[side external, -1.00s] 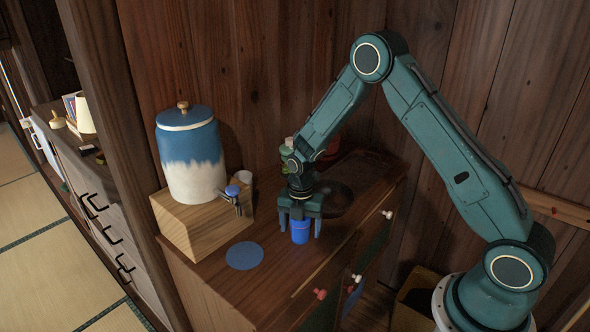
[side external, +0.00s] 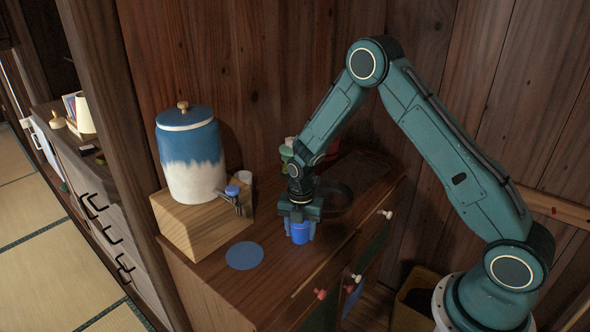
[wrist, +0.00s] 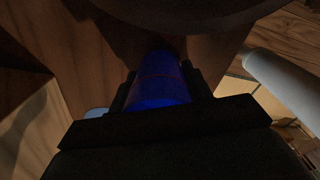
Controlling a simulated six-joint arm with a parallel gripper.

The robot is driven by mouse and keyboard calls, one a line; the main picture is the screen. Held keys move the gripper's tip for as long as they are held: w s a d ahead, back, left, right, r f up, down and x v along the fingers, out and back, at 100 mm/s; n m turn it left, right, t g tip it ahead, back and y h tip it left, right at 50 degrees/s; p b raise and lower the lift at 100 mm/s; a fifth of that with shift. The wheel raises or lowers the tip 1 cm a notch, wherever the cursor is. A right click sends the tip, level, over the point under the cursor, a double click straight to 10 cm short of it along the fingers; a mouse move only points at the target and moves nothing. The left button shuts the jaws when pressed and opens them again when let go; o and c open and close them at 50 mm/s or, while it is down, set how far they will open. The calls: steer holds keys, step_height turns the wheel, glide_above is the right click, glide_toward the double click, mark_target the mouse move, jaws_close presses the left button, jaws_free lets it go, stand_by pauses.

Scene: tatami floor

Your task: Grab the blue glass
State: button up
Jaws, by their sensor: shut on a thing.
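The blue glass (side external: 300,234) stands upright on the wooden cabinet top, near its front edge. My gripper (side external: 300,229) points straight down over it and is shut on the glass, with a finger on either side. In the wrist view the glass (wrist: 160,84) sits between the dark fingers (wrist: 160,92). Part of the glass is hidden by the gripper.
A blue and white dispenser (side external: 192,155) stands on a wooden block (side external: 195,225) to the left. A round blue coaster (side external: 245,255) lies flat in front of it.

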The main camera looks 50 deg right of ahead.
steer(key=shift+r, duration=0.15)
step_height(320, 180, up, 20)
stand_by(0.8)
